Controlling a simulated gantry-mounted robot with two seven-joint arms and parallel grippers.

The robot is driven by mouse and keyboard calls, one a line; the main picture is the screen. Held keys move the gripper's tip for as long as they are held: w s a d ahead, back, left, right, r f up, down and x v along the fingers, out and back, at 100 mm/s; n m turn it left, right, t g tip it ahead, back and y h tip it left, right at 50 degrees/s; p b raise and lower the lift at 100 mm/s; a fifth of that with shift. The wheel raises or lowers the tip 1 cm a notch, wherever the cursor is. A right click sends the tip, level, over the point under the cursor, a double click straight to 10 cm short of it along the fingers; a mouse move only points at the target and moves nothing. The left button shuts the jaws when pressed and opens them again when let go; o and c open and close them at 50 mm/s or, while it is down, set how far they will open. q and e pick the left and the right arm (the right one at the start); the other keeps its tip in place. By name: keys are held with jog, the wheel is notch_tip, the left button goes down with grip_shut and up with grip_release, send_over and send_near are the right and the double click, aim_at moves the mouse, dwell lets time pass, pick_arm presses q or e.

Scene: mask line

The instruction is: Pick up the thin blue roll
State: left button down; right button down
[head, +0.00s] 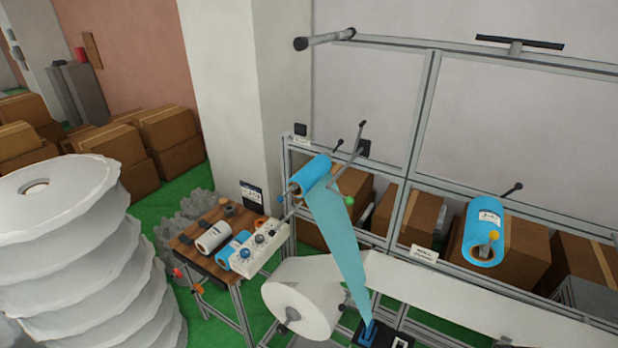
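Three blue rolls show in the head view. One blue roll (232,249) lies on a small wooden-topped table (188,246), partly hidden behind a control box (268,243). A second blue roll (311,173) sits on a spindle of the metal frame, with a light blue strip (337,235) running down from it. A third blue roll (486,224) hangs on a spindle at the right. I cannot tell for certain which one is the thin roll. Neither of my grippers is in view.
A white roll (212,237) lies on the table beside the blue one. A large white roll (303,296) feeds a wide white web (450,293) to the right. Tall stacked white rolls (75,250) fill the left. Cardboard boxes (170,127) stand behind on green floor.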

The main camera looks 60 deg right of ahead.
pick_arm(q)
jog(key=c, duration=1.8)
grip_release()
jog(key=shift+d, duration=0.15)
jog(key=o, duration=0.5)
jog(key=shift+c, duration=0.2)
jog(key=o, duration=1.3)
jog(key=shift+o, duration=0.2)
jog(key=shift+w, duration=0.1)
